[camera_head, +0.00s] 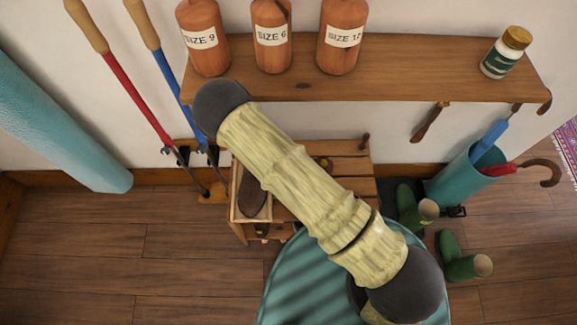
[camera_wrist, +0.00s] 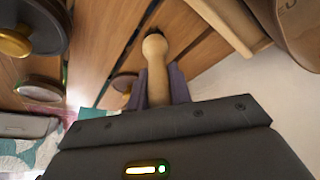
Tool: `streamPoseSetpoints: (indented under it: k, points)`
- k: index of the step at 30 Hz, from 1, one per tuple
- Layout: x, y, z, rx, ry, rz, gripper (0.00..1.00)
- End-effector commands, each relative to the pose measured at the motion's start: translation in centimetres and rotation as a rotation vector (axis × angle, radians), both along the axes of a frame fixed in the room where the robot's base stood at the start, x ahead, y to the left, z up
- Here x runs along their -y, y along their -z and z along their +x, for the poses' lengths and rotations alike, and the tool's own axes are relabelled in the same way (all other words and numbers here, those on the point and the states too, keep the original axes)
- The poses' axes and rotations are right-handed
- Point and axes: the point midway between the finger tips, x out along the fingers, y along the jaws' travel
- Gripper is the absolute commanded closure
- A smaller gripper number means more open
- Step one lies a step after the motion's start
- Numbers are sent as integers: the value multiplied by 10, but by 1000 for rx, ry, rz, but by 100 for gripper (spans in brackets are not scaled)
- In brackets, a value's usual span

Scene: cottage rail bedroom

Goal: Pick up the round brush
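In the wrist view, a pale wooden handle with a rounded knob end (camera_wrist: 154,46), which looks like the handle of the round brush, stands between the fingers. My gripper (camera_wrist: 158,84) has a dark finger on each side of this handle, with no clear gap, so it looks shut on it. The rest of the brush is hidden behind the gripper body. Whether it touches anything below cannot be told. In the head view my bamboo-patterned arm covers the gripper and the brush.
A slatted wooden bench (camera_head: 345,164) stands by the wall, with a dark brush (camera_head: 252,195) in its tray. Green boots (camera_head: 463,257) and a teal umbrella stand (camera_head: 462,182) are at right.

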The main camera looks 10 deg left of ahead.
Motion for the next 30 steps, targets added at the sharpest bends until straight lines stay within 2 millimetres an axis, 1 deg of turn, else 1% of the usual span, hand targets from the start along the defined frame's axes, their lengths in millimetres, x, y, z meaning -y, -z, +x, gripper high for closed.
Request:
streamPoseSetpoints:
  k: [8, 14, 20, 25, 30]
  points:
    - [0, 0, 0, 0, 0, 0, 100]
    - [2, -9, -8, -1, 0, 0, 100]
    - [1, -41, -7, 2, 1, 2, 100]
    - [1, -74, -7, 2, 0, 2, 100]
    - [11, -70, -43, -3, -1, -2, 100]
